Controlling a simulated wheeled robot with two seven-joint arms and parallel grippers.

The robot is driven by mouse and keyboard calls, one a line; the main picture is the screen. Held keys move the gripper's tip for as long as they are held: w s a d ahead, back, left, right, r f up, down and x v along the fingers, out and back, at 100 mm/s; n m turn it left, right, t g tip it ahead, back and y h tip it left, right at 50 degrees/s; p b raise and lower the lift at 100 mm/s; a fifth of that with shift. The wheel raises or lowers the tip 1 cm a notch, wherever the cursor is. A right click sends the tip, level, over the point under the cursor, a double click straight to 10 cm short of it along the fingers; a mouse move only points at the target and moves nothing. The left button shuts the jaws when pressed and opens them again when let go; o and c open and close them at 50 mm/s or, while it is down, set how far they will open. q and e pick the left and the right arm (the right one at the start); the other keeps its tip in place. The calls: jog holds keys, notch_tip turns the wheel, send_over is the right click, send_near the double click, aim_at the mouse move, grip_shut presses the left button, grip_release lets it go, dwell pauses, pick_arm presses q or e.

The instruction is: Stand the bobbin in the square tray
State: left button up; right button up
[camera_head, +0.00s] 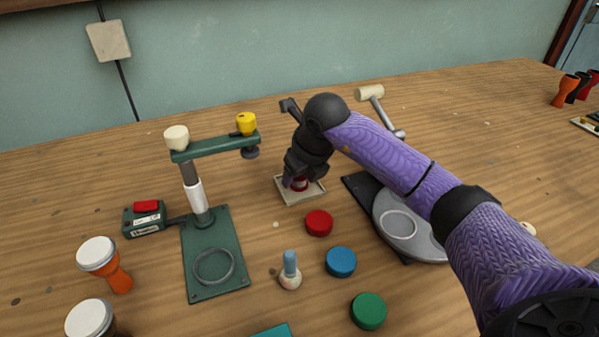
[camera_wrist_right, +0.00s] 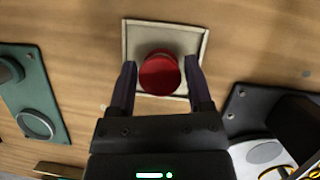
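The bobbin, red, stands upright in the square tray in the head view (camera_head: 300,184), partly hidden by my gripper. In the right wrist view its round red end (camera_wrist_right: 160,74) faces the camera. The square tray is cream with a raised rim (camera_head: 287,197); its rim also shows in the right wrist view (camera_wrist_right: 127,45). My right gripper (camera_head: 297,180) points down over the tray. In the right wrist view its fingers (camera_wrist_right: 160,66) are on either side of the bobbin, with a narrow gap at each side. My left gripper is not in view.
A green stand (camera_head: 215,262) is left of the tray. A dark-based stand with a grey round plate (camera_head: 425,240) is right.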

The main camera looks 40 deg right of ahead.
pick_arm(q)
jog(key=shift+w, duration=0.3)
pick_arm(e)
jog(key=shift+o, duration=1)
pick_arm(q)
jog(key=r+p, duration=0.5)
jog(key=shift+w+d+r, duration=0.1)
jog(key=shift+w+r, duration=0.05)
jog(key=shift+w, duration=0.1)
pick_arm(e)
jog(key=v, duration=1.2)
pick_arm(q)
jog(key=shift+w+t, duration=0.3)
pick_arm(e)
jog(key=shift+r, duration=0.15)
